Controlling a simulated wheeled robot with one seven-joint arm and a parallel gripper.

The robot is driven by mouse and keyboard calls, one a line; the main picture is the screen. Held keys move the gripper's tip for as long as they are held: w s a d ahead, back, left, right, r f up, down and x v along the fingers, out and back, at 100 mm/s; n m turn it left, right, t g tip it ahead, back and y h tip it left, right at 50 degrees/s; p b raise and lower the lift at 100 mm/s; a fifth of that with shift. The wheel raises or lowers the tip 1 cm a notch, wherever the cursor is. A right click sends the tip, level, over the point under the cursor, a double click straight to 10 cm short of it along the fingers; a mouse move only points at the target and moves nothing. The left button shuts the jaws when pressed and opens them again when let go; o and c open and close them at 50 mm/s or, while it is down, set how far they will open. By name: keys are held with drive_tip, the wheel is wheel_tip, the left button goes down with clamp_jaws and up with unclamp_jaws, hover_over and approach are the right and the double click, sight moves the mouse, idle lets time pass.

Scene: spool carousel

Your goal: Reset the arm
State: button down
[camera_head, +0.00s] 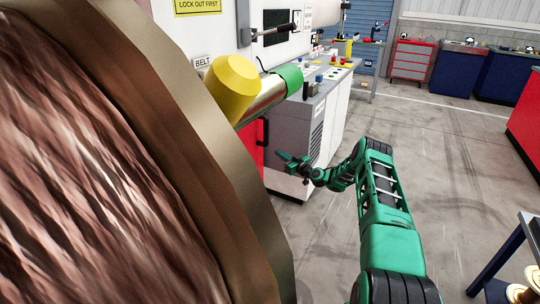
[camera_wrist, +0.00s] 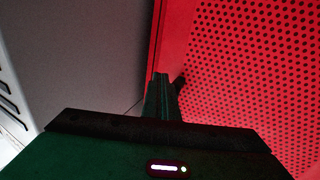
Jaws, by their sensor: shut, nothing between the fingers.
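My green arm reaches forward in the head view, with my gripper (camera_head: 290,162) at its far end, in front of the red perforated panel and beside the white-grey cabinet (camera_head: 316,125). In the wrist view my gripper (camera_wrist: 162,80) shows as narrow green fingers close together and empty. The red perforated panel (camera_wrist: 250,60) fills the right side of that view, with a plain grey surface (camera_wrist: 95,60) to the left. I cannot tell how far the fingertips are from the panel.
A huge spool (camera_head: 185,130) with a brown flange fills the left of the head view. A yellow knob (camera_head: 235,80) and a green-ended bar (camera_head: 288,78) stick out above my gripper. A dark table (camera_head: 515,262) stands at lower right. Open concrete floor lies right of my arm.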

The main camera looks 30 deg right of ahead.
drive_tip(key=shift+s+d, duration=0.65)
drive_tip(key=shift+s, duration=0.2)
drive_tip(key=shift+s+d, duration=0.65)
drive_tip(key=shift+s, duration=0.2)
drive_tip(key=s+a+r+n+g, duration=0.2)
drive_tip(key=s+a+r+g, duration=0.55)
drive_tip(key=a+r, duration=0.35)
drive_tip(key=s+r+m+g+h, duration=0.1)
drive_tip(key=s+r+g, duration=0.2)
drive_tip(key=s+r, duration=0.45)
drive_tip(key=s+a+r+m+g+h, duration=0.15)
drive_tip(key=s+r, duration=0.25)
drive_tip(key=s, duration=0.9)
drive_tip(key=s+a+r+m+g+h, duration=0.1)
drive_tip(key=s+r+m+g+h, duration=0.2)
drive_tip(key=s, duration=1.1)
drive_tip(key=s+a+m+g+y, duration=0.1)
drive_tip(key=s+a+m, duration=0.1)
drive_tip(key=s, duration=1)
drive_tip(key=s+a+r+m+g, duration=0.1)
drive_tip(key=s+a+m, duration=0.1)
drive_tip(key=s, duration=1)
drive_tip(key=shift+r+m+g+y, duration=0.15)
drive_tip(key=shift+m+g+y, duration=0.2)
drive_tip(key=shift+m, duration=0.4)
